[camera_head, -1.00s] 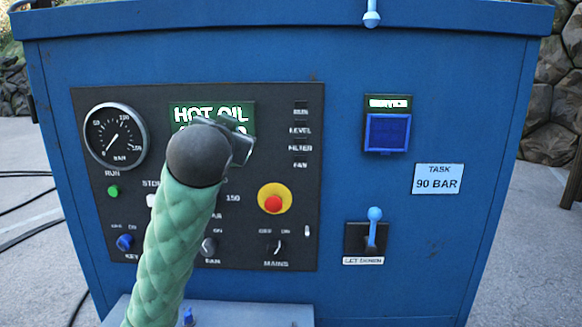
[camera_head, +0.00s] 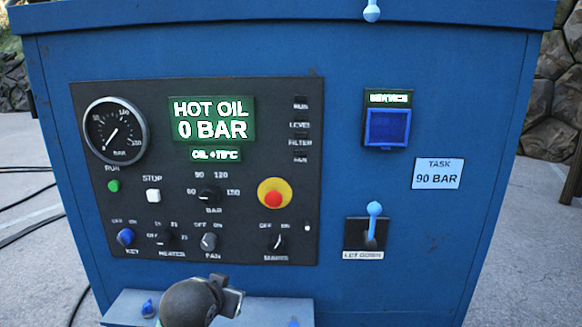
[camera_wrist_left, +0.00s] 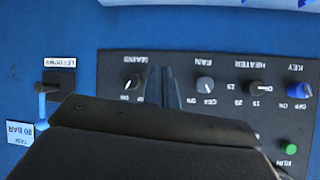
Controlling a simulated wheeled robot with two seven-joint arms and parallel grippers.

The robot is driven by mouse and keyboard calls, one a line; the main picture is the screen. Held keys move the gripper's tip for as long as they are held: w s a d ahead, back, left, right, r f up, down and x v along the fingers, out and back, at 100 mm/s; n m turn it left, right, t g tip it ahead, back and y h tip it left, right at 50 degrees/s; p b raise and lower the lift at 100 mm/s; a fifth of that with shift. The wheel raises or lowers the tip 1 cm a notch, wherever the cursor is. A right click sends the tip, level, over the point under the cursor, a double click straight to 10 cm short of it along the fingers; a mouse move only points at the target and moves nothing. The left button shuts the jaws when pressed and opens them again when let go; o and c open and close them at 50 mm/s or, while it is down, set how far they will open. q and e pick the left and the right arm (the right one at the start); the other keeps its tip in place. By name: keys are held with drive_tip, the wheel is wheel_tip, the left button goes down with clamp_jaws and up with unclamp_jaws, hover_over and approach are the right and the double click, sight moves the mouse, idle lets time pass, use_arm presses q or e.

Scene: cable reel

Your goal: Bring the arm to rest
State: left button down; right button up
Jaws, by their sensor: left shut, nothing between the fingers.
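My left gripper (camera_head: 232,297) is low in the head view, in front of the ledge under the control panel (camera_head: 90,190). It is shut and empty, and no control is seen in its grasp. In the left wrist view my shut fingers (camera_wrist_left: 163,88) show against the panel, which appears upside down, beside the MAINS switch (camera_wrist_left: 132,84). The rest of my left arm is below the head view. My right gripper is in neither view.
The blue cabinet (camera_head: 440,260) fills the view. The display (camera_head: 212,118) reads HOT OIL 0 BAR. A red stop button (camera_head: 274,197), a blue let-down lever (camera_head: 375,222) pointing up and a TASK 90 BAR label (camera_head: 437,174) face me. The ledge (camera_head: 270,312) juts out below.

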use_arm(q)
drive_tip(key=s+a+f+n+g, duration=0.1)
drive_tip(key=s+f+g, duration=0.1)
drive_tip(key=s+f, duration=0.65)
drive_tip(key=s+f+g, duration=0.2)
drive_tip(key=s+f, duration=0.3)
drive_tip(key=f, duration=0.6)
drive_tip(key=s+f+g, duration=0.2)
drive_tip(key=s+f, duration=0.4)
drive_tip(key=s, duration=0.3)
drive_tip(key=s+f+g, duration=0.2)
drive_tip(key=s+f, duration=0.4)
drive_tip(key=s, duration=0.4)
drive_tip(key=shift+f+g, duration=0.4)
drive_tip(key=shift+d, duration=0.1)
